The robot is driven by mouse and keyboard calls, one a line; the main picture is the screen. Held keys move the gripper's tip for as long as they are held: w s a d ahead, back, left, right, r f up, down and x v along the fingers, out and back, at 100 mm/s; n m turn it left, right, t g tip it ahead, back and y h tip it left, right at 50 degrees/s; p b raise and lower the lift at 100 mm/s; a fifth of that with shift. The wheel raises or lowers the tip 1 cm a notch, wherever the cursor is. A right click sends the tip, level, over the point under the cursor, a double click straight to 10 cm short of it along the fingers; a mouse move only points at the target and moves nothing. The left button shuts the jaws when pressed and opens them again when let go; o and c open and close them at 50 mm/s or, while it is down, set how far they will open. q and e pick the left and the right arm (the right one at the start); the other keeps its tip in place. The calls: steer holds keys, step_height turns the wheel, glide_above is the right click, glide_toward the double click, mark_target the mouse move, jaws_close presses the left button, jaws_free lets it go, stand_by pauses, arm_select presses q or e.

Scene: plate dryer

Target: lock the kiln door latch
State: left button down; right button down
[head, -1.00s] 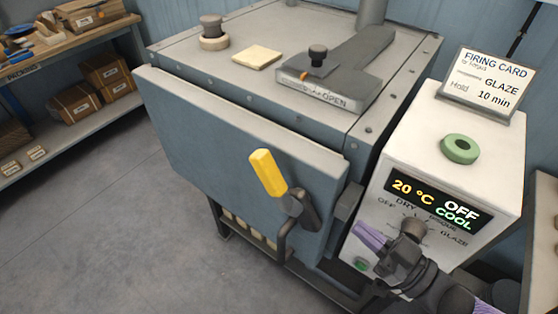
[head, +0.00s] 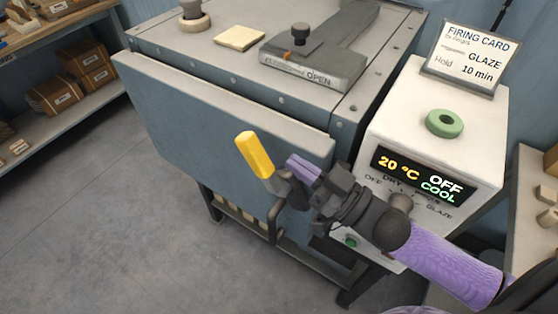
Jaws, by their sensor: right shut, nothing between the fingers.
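The kiln door (head: 205,125) is the blue-grey front panel of the kiln and looks closed or nearly so; I cannot tell exactly. Its latch (head: 255,156) has a yellow grip tilted up to the left and a dark pivot at the door's right side. My right gripper (head: 298,168), with purple fingers, is shut and empty. It is just right of the yellow grip, over or close to the latch pivot, which it partly hides. I cannot tell whether it touches the latch. My left gripper is not in view.
A white control box (head: 440,130) stands right of the kiln, its display reading 20 °C, OFF, COOL. A green ring (head: 444,123) and a firing card (head: 470,58) are on top. A damper plate (head: 315,65) marked OPEN lies on the kiln top. Shelves (head: 50,125) stand at left.

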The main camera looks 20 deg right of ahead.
mark_target(261, 152)
steer(key=w+a+f, duration=0.1)
steer(key=w+a+b, duration=0.1)
steer(key=shift+w+a+f, duration=0.1)
steer(key=shift+w+f, duration=0.25)
steer(key=shift+w, duration=0.05)
steer(key=shift+w+a+f, duration=0.15)
steer(key=shift+w, duration=0.05)
